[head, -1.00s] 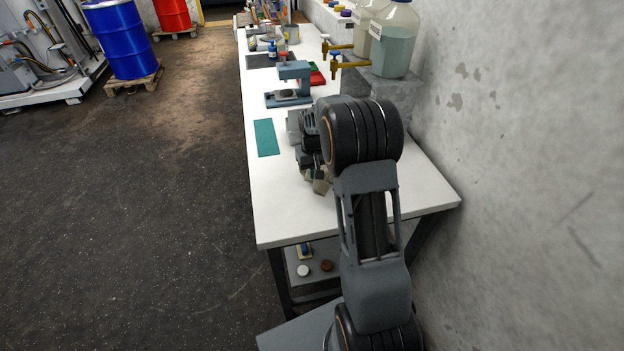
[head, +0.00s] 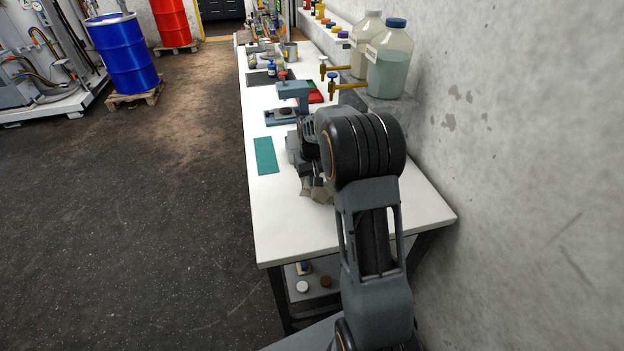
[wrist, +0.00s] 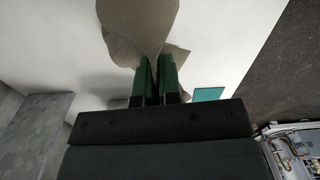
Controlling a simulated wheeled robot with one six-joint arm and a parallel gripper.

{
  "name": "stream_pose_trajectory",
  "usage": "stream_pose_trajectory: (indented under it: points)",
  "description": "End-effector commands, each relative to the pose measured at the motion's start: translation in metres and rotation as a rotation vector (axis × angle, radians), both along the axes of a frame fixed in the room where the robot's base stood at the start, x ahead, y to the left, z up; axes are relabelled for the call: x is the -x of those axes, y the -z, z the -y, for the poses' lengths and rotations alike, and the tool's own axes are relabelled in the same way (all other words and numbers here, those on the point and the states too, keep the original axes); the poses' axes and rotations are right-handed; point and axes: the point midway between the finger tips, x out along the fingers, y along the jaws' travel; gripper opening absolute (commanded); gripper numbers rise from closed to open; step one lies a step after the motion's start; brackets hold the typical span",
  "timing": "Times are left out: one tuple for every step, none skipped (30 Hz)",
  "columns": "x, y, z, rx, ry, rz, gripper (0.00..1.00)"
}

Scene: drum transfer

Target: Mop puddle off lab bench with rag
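The grey-beige rag (wrist: 135,25) hangs in folds from my gripper (wrist: 157,75) in the wrist view. The two green fingers are close together with the cloth pinched between them. In the head view the rag (head: 319,192) shows just below the gripper, low over the near part of the white lab bench (head: 290,225). My arm hides part of the bench there. I cannot tell whether the rag touches the bench top. I cannot make out a puddle in either view.
A teal mat (head: 265,156) lies left of the gripper. Large jugs with taps (head: 390,70) stand on a block by the wall at right. The bench's near left part is clear.

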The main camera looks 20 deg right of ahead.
Motion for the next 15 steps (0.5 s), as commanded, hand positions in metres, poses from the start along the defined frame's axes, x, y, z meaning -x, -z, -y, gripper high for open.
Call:
stream_pose_trajectory:
  points:
    - [0.000,-0.007,0.000,0.000,0.000,0.001,0.00]
    - [0.000,-0.009,0.000,0.000,0.000,0.001,0.00]
    - [0.000,-0.012,0.000,0.000,0.000,0.001,0.00]
    - [0.000,-0.014,0.000,0.000,0.000,0.001,0.00]
    - [0.000,-0.015,0.000,0.000,0.000,0.002,0.00]
    - [0.002,-0.015,0.000,0.000,0.000,0.002,0.00]
    - [0.004,-0.015,0.000,0.000,0.000,0.002,0.00]
    - [0.006,-0.015,0.000,0.000,0.001,0.002,0.00]
    - [0.011,-0.014,0.000,0.000,0.001,0.001,0.00]
    - [0.015,-0.014,0.000,0.000,0.001,0.002,0.00]
    - [0.020,-0.013,0.000,0.000,0.001,0.001,0.00]
    - [0.027,-0.013,0.000,0.000,0.001,0.002,0.00]
    - [0.031,-0.013,0.000,0.000,0.002,0.003,0.00]
    - [0.036,-0.013,0.000,0.000,0.002,0.003,0.00]
    - [0.043,-0.013,-0.001,0.000,0.002,0.002,0.00]
